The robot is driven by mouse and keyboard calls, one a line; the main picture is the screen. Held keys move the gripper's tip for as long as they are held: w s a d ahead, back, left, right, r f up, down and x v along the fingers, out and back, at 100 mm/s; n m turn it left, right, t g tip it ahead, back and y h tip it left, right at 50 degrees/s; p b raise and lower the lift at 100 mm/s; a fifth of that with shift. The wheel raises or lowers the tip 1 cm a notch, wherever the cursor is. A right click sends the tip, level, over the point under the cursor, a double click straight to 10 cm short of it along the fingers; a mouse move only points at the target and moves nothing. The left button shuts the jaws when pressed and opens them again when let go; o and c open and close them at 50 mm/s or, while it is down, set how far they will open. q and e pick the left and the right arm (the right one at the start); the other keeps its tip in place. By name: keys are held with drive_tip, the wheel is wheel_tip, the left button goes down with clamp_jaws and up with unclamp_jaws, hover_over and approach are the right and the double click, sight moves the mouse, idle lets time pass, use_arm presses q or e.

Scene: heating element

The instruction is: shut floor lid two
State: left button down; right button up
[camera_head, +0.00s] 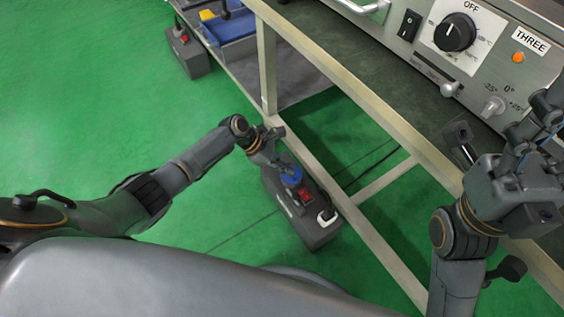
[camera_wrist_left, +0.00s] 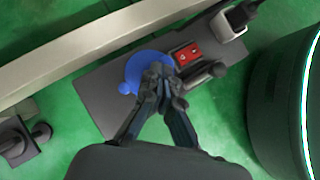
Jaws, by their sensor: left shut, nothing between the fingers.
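A grey floor box (camera_head: 312,231) stands on the green floor beside the table frame. It bears a blue round part (camera_head: 291,176), which looks like a lid, and a red switch (camera_head: 305,196). The box (camera_wrist_left: 104,88), the blue part (camera_wrist_left: 133,68) and the switch (camera_wrist_left: 187,54) also show in the left wrist view. My left gripper (camera_head: 278,163) is shut and empty, its tips (camera_wrist_left: 160,80) over the blue part and partly hiding it. Whether they touch it, and whether the lid lies flat, I cannot tell. My right gripper (camera_head: 540,125) is at the right, by the control panel; its finger state is unclear.
A second floor box (camera_head: 188,52) stands at the upper left near a shelf with blue trays (camera_head: 228,27). The pale table frame (camera_head: 350,85) runs close beside the box. A panel with a black knob (camera_head: 455,33) is at the upper right. Floor at the left is clear.

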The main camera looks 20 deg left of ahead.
use_arm(q)
drive_tip(key=shift+s+f, duration=0.2)
idle(0.3)
